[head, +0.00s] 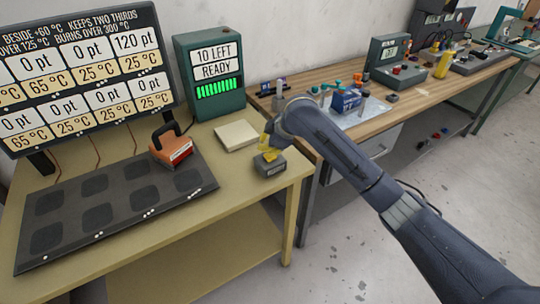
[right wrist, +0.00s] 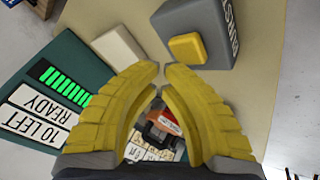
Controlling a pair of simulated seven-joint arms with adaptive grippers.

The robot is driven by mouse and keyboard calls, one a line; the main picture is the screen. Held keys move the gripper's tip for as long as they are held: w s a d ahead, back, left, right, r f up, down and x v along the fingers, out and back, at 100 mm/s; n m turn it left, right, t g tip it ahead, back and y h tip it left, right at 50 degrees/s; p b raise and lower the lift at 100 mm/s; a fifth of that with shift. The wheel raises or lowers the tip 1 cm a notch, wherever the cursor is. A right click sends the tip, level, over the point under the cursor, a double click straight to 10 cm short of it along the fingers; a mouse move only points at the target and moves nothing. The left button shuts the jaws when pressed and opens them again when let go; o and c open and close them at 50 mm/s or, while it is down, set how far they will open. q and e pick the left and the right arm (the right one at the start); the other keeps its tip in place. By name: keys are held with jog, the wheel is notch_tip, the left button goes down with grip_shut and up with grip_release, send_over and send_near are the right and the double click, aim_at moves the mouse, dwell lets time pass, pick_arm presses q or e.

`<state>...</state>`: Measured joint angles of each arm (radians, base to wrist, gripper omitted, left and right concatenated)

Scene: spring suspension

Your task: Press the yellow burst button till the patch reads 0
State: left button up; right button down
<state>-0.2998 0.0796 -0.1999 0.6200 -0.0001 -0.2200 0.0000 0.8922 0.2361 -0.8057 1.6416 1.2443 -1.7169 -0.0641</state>
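The yellow burst button (right wrist: 187,47) sits on a small grey box (right wrist: 212,30) in the right wrist view. In the head view the grey box (head: 271,164) stands near the tan table's right edge. My right gripper (head: 266,146) is just above it, with yellow fingers. In the right wrist view its fingertips (right wrist: 162,68) nearly meet, hold nothing, and appear beside the button; contact cannot be told. The display board (head: 85,72) shows one patch at 120 pt and the other readable ones at 0 pt. The green unit (head: 210,68) reads "10 LEFT READY". My left gripper is out of view.
A dark mat (head: 120,220) with several patches lies on the tan table, with an orange handled tool (head: 172,149) at its back right. A pale block (head: 236,135) lies left of the grey box. A wooden bench (head: 330,78) with assorted items stands behind.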

jog(key=shift+f, duration=0.2)
dwell(0.5)
jog(key=shift+f, duration=0.2)
jog(key=shift+f, duration=0.6)
dwell(0.9)
jog(key=shift+r, duration=1)
jog(key=shift+r, duration=2.5)
